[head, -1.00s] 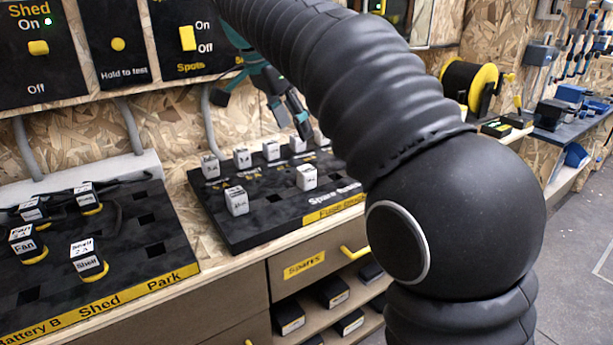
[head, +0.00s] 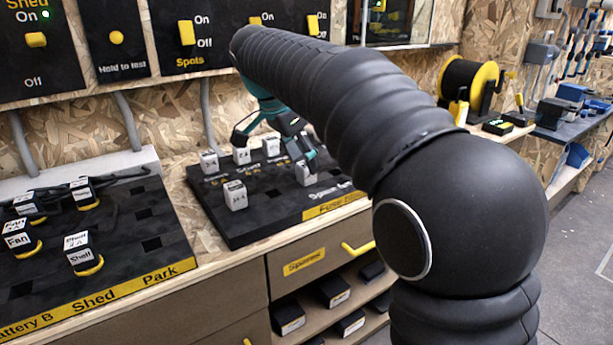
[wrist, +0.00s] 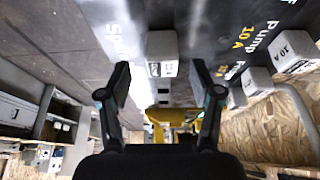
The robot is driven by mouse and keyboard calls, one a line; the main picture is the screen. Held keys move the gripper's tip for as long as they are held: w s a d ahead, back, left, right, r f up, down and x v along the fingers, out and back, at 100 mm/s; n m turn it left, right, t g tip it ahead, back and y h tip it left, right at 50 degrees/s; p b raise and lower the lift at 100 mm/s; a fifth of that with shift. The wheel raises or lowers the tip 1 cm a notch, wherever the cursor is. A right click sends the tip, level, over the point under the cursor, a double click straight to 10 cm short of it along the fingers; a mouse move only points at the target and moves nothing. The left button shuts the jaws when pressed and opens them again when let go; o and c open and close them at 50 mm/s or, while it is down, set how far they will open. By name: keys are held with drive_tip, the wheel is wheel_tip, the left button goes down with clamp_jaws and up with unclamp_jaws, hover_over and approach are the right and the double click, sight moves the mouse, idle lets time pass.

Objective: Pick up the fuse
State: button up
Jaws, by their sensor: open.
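Nothing is held. Whether a finger touches the fuse I cannot tell. Another white fuse (head: 235,195) stands to the left on the same board. Several more stand in the back row, such as one (head: 209,162) at its left end; my arm hides part of this row.
The black spare-fuse board (head: 270,215) lies on the wooden bench. A second black board (head: 155,265) with several labelled fuses is at left. Switch panels (head: 190,35) hang on the wall behind. A drawer with a yellow handle (head: 358,248) is below the bench front.

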sight(306, 167)
drive_tip(key=x, duration=0.3)
drive_tip(key=shift+w+f, duration=0.1)
drive_tip(key=shift+w, duration=0.05)
clamp_jaws()
